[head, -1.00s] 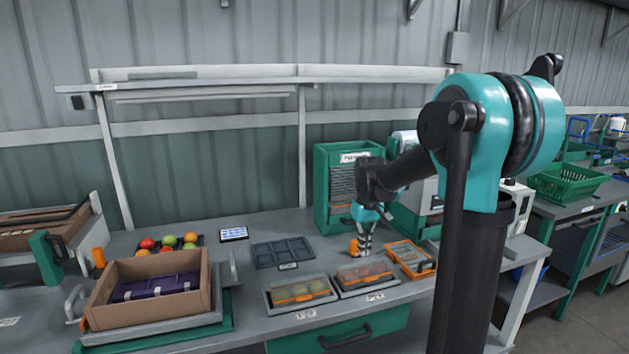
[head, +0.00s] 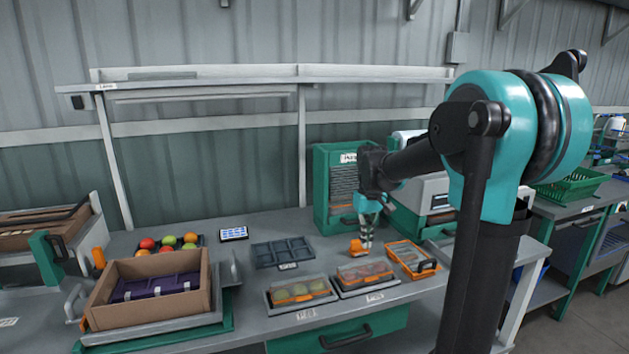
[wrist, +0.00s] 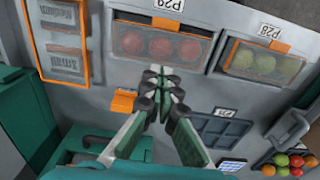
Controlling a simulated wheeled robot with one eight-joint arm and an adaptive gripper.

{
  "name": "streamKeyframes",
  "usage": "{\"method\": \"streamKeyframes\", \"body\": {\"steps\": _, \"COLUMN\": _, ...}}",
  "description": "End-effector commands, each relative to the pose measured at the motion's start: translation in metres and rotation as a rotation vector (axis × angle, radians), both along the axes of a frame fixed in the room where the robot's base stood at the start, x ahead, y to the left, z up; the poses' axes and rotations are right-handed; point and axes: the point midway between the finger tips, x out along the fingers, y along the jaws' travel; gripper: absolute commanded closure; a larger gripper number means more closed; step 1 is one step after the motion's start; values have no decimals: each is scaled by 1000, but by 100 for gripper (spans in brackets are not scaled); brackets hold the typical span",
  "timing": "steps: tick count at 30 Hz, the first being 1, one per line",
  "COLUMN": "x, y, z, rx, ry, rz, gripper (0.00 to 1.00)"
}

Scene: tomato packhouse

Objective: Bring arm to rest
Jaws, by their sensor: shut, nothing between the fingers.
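My gripper (head: 366,243) hangs from my arm, pointing down above the bench at the right, just in front of the green cabinet. In the wrist view my gripper (wrist: 160,72) shows its fingertips together with nothing between them. An orange block-like item (head: 358,246) is beside and below the fingertips; it also shows in the wrist view (wrist: 123,101), to the left of the fingers. Whether the fingers touch it I cannot tell.
Two lidded trays, one with red produce (head: 365,273) and one with green (head: 299,292), line the front edge. An orange-framed tray (head: 412,258) is to the right. An empty dark tray (head: 283,252), a cardboard box (head: 150,300) and loose tomatoes (head: 168,242) are to the left.

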Motion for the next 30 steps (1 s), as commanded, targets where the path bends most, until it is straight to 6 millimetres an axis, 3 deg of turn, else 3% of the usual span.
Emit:
{"method": "streamKeyframes", "body": {"steps": 5, "x": -49, "y": -13, "z": -31, "rx": 9, "ry": -78, "rz": -70, "gripper": 100}}
{"method": "streamKeyframes", "body": {"steps": 12, "x": -141, "y": -30, "z": -93, "rx": 34, "ry": -231, "rz": -201, "gripper": 100}}
{"method": "streamKeyframes", "body": {"steps": 18, "x": -195, "y": -37, "z": -131, "rx": 53, "ry": -321, "rz": -276, "gripper": 100}}
{"method": "streamKeyframes", "body": {"steps": 22, "x": -210, "y": -38, "z": -142, "rx": 59, "ry": -347, "rz": -297, "gripper": 100}}
{"method": "streamKeyframes", "body": {"steps": 30, "x": -213, "y": -39, "z": -144, "rx": 60, "ry": -353, "rz": -302, "gripper": 100}}
